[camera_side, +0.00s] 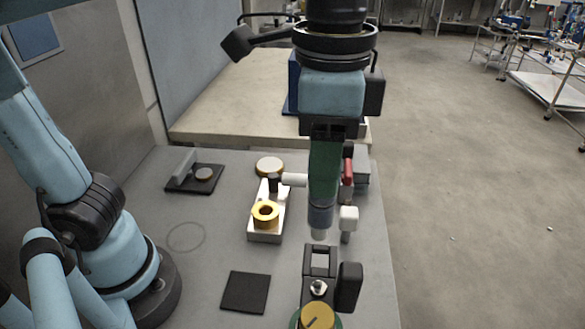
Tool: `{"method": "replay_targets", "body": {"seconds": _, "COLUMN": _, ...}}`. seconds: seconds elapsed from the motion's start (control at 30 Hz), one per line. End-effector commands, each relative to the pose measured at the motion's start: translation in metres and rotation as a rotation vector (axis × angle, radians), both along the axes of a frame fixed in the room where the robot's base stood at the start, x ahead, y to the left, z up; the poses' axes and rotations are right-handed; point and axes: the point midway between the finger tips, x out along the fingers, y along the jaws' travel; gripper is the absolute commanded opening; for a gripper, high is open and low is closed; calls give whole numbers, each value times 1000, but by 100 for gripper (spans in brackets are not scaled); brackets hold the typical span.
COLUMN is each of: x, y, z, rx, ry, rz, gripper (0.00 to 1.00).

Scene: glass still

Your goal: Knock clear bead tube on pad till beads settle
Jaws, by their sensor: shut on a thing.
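My gripper (322,200) hangs down at the centre right, over the grey bench. It is shut on what appears to be the bead tube (319,222), whose bluish-grey, pale-tipped lower end shows below the dark green part. The fingertips are hard to make out, and the beads cannot be seen. The tube looks roughly upright. A flat black square pad (245,292) lies at the front of the bench, to the left of and nearer the camera than the tube. The tube is apart from this pad.
A white stand with a brass ring (265,214) is left of my gripper. A black fixture with a yellow knob (318,316) stands in front. A white block on a post (348,217) is close right. A black plate (178,187) lies back left.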

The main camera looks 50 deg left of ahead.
Motion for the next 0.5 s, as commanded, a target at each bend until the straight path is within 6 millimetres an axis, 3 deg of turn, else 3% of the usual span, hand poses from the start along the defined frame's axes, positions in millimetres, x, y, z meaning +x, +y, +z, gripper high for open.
{"method": "replay_targets", "body": {"seconds": 0.17, "x": -18, "y": 21, "z": -22, "rx": 0, "ry": 0, "rz": 2, "gripper": 0}}
{"method": "replay_targets", "body": {"seconds": 0.5, "x": -64, "y": 69, "z": -89, "rx": 0, "ry": 0, "rz": 1, "gripper": 0}}
